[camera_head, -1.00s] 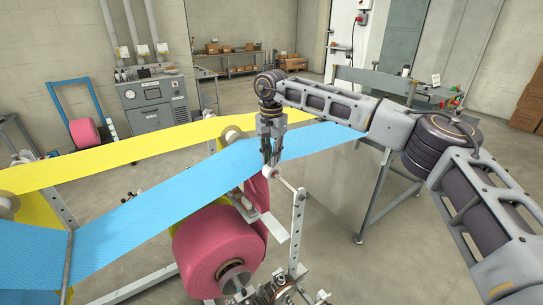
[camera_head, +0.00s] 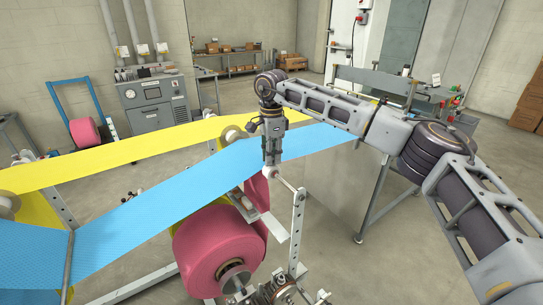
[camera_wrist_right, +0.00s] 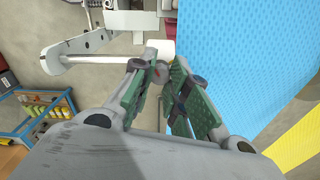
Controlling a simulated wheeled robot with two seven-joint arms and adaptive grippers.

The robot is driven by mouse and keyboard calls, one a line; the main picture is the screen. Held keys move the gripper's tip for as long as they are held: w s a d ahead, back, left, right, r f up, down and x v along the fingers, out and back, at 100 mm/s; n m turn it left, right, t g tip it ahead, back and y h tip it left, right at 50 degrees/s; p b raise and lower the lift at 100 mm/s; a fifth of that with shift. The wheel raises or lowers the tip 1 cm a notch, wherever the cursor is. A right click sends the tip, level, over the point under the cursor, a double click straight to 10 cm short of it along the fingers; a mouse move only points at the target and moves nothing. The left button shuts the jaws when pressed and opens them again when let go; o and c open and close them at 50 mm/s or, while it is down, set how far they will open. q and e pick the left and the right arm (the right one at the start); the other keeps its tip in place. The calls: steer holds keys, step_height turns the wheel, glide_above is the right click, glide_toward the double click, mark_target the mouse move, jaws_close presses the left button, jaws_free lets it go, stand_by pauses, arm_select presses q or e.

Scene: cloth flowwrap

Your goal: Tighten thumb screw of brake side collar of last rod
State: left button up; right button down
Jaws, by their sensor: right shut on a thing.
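My right gripper (camera_head: 271,164) points down at the end of a thin rod (camera_head: 287,182) beside the blue web (camera_head: 190,172). In the right wrist view its green-padded fingers (camera_wrist_right: 157,68) come together at the tips beside the rod (camera_wrist_right: 105,59) and a pale collar (camera_wrist_right: 162,47) on it. The right gripper is shut on a small part there, apparently the thumb screw, which the fingertips mostly hide. The rod's other end meets a perforated upright post (camera_head: 297,222). My left gripper is not in view.
A large pink roll (camera_head: 218,250) sits below the web, with a brake mechanism (camera_head: 278,291) at its front. A yellow web (camera_head: 120,153) runs behind the blue one. Open floor lies to the right of the post.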

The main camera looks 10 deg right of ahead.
steer(key=m, duration=0.3)
steer(key=shift+m, duration=0.4)
steer(key=m, duration=0.8)
steer(key=shift+m+b, duration=0.3)
steer(key=shift+m, duration=2)
steer(key=c, duration=1.3)
jaws_free()
steer(key=shift+c, duration=0.2)
step_height(320, 180, up, 12)
